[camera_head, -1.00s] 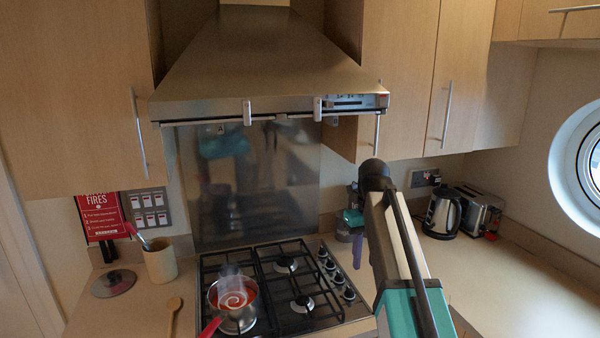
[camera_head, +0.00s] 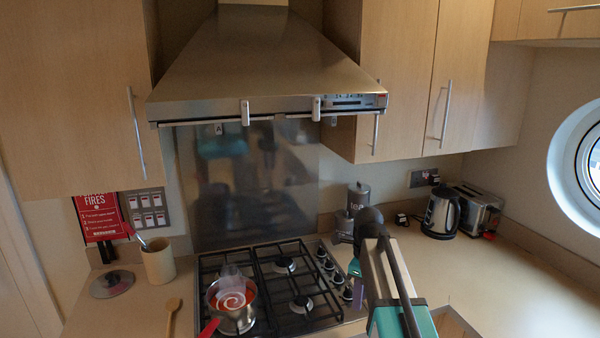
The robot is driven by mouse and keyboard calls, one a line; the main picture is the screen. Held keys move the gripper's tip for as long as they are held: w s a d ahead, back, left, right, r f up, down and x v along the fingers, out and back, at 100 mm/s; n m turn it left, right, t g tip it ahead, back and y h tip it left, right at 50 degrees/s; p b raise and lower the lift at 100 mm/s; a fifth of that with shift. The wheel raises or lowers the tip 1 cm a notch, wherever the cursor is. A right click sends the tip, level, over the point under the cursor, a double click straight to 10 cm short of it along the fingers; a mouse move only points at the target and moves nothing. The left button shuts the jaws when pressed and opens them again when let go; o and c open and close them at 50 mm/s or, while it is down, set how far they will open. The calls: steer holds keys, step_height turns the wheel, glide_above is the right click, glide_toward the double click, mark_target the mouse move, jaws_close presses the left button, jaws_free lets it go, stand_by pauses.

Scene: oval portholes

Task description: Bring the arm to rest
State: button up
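My arm (camera_head: 392,285) rises from the bottom edge, right of the hob, with its dark rounded joint (camera_head: 369,221) at the top. My gripper (camera_head: 357,284) shows only in part, as small teal and purple pieces left of the arm, by the hob's right edge. The rest is hidden behind my arm, and I cannot tell whether it is open or shut. I see nothing held in it.
A steaming pan (camera_head: 232,302) of red soup stands on the gas hob (camera_head: 290,298), its red handle towards the front. A grey canister (camera_head: 357,198) stands behind my arm. A kettle (camera_head: 441,213) and toaster (camera_head: 479,208) stand right. The extractor hood (camera_head: 265,70) overhangs. The right worktop (camera_head: 510,275) is clear.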

steer(key=s+f+n+g+b, duration=0.1)
steer(key=s+f+n+b, duration=0.1)
steer(key=s+f+n, duration=1)
steer(key=s+f+n+g+b, duration=0.15)
steer(key=s+f+n, duration=0.35)
steer(key=f, duration=1.3)
steer(key=s+f+n+b, duration=0.3)
steer(key=s+f+n, duration=0.5)
steer(key=f, duration=0.7)
steer(key=s+f+g+b, duration=0.3)
steer(key=s+f+b, duration=0.2)
steer(key=s+f, duration=0.7)
steer(key=s, duration=0.3)
steer(key=shift+s+a+f+m, duration=0.15)
steer(key=shift+s+f+m, duration=0.15)
steer(key=shift+s+m, duration=0.1)
steer(key=shift+w+a, duration=0.1)
